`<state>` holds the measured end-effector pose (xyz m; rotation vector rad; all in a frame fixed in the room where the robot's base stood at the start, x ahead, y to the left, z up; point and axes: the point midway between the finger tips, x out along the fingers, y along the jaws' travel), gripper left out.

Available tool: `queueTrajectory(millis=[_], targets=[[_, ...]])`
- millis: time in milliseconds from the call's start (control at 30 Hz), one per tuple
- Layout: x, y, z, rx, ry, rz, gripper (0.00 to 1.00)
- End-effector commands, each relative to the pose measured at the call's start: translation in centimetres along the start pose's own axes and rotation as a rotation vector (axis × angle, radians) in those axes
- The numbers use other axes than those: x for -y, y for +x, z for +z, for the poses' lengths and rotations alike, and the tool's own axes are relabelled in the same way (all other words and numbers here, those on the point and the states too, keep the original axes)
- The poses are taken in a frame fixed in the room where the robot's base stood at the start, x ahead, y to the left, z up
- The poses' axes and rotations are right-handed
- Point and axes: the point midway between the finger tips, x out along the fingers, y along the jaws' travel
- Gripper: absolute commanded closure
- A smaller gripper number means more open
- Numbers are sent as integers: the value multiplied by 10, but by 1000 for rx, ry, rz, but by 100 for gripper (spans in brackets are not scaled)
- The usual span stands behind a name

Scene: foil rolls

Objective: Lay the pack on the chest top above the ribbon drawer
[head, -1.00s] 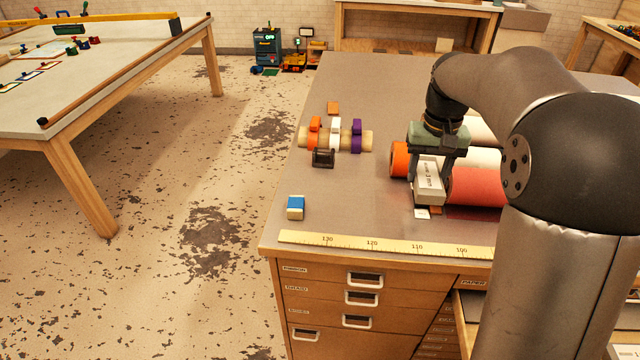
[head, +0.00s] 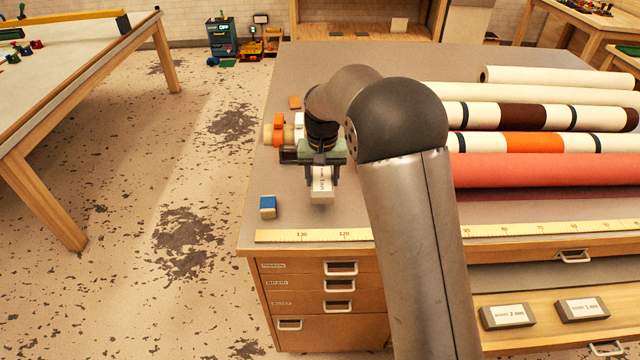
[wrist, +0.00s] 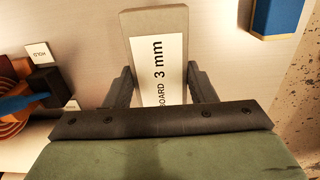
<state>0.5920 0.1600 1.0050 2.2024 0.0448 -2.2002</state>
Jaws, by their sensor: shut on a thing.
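The pack (head: 322,192) is a grey slab with a white label; in the wrist view the pack (wrist: 158,60) reads "BOARD 3 mm". My gripper (head: 322,178) is shut on it, one finger on each side, and holds it over the left part of the grey chest top (head: 350,215). I cannot tell the exact gap beneath it. The ribbon drawer (head: 305,268) appears to be the top one in the left stack, shut, its small label hard to read. The pack is behind the ruler strip, over that stack.
A blue-and-white block (head: 268,207) lies left of the pack. A yellow ruler (head: 300,236) runs along the front edge. Ribbon rolls (head: 273,130) are behind my gripper, long rolls (head: 540,170) to the right. An open drawer (head: 540,340) holds two grey packs.

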Motion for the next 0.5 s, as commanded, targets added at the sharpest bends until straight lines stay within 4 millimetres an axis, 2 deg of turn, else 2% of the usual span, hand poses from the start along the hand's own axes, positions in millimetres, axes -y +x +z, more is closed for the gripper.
queueTrajectory(millis=[67,233,500], targets=[[6,6,-2,3,-1,1,76],[5,32,-1,4,0,2,76],[5,37,-2,0,-1,0,76]])
